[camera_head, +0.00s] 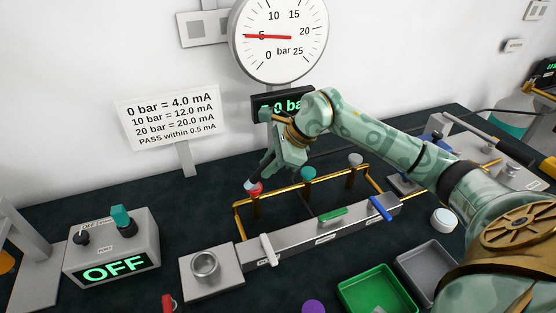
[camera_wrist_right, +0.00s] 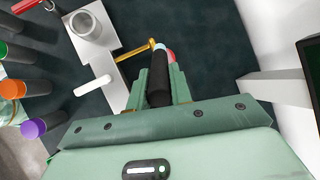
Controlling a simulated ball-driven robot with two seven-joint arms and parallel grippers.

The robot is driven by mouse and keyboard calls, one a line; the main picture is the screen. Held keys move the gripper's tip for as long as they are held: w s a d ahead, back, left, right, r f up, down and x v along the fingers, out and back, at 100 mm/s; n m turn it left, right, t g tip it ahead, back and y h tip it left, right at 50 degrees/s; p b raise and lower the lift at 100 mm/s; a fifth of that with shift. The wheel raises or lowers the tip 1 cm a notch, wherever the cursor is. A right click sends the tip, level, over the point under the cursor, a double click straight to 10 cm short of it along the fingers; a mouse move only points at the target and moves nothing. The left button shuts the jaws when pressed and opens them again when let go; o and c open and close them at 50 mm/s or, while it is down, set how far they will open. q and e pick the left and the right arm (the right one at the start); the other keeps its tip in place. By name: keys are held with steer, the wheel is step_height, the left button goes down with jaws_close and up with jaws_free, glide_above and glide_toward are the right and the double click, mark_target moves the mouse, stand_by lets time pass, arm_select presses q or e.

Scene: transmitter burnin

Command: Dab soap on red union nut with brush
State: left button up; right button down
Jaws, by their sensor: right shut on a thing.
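The red union nut (camera_head: 254,189) sits at the left corner of the brass piping; a red edge of it (camera_wrist_right: 171,56) shows in the right wrist view. My right gripper (camera_head: 268,164) points down just above it. In the right wrist view, my right gripper (camera_wrist_right: 158,92) is shut on the black handle of the brush (camera_wrist_right: 159,86). The brush's pale tip (camera_wrist_right: 160,48) is right at the nut and appears to touch it, though the exact contact is hard to tell. My left gripper is not in view.
A teal nut (camera_head: 308,173) and a grey nut (camera_head: 355,159) stand further along the piping. The grey manifold (camera_head: 290,243) with white, green and blue handles lies in front. A metal cup (camera_head: 205,266), an OFF switch box (camera_head: 112,250) and a green tray (camera_head: 377,291) stand nearby.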

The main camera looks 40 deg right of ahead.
stand_by(0.3)
steer(key=shift+r+p, duration=2.1)
steer(key=shift+r, duration=0.9)
steer(key=shift+r+p, duration=1.25)
steer(key=shift+r, duration=0.35)
steer(key=shift+f, duration=0.1)
steer(key=shift+f, duration=0.15)
steer(key=shift+b+x, duration=0.65)
steer(key=shift+x, duration=0.2)
steer(key=shift+s+d, duration=0.1)
